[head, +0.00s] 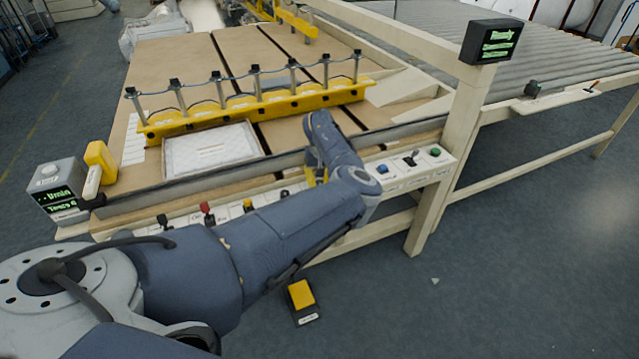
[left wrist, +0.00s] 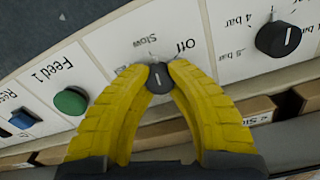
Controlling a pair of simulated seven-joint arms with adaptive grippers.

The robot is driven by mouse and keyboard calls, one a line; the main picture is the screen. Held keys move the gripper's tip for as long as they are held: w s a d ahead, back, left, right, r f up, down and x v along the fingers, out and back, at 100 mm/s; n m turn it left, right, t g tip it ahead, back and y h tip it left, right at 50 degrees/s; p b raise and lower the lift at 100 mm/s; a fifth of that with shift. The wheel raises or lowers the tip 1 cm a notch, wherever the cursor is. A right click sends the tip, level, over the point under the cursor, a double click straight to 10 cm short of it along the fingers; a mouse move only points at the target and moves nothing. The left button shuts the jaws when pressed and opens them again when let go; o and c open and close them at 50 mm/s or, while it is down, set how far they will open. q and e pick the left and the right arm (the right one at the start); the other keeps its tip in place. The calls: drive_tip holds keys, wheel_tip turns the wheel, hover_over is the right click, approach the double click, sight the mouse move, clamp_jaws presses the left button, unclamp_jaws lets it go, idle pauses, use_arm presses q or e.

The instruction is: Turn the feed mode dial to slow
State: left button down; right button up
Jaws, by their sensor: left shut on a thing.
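The small dark feed mode dial (left wrist: 159,77) is on the white panel in the left wrist view, near the printed words Slow and Off, which read upside down. A third label is partly hidden by a finger. A short pale mark shows on the dial; I cannot tell exactly which label it points to. My left gripper (left wrist: 160,70) has its yellow fingertips closed on both sides of the dial. In the head view my left gripper (head: 317,177) is at the table's front panel, mostly hidden by my arm, which also hides the dial. My right gripper is not in view.
A green Feed 1 button (left wrist: 70,100) and a black pressure dial (left wrist: 278,40) flank the dial. A blue button (head: 382,169), a black lever (head: 410,159) and a green button (head: 435,152) are further right. A yellow-and-black pedal (head: 302,298) lies on the floor.

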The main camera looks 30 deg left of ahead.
use_arm(q)
drive_tip(key=shift+n, duration=0.6)
drive_tip(key=c, duration=1.3)
unclamp_jaws()
drive_tip(key=shift+c, duration=0.2)
wheel_tip(320, 180, up, 12)
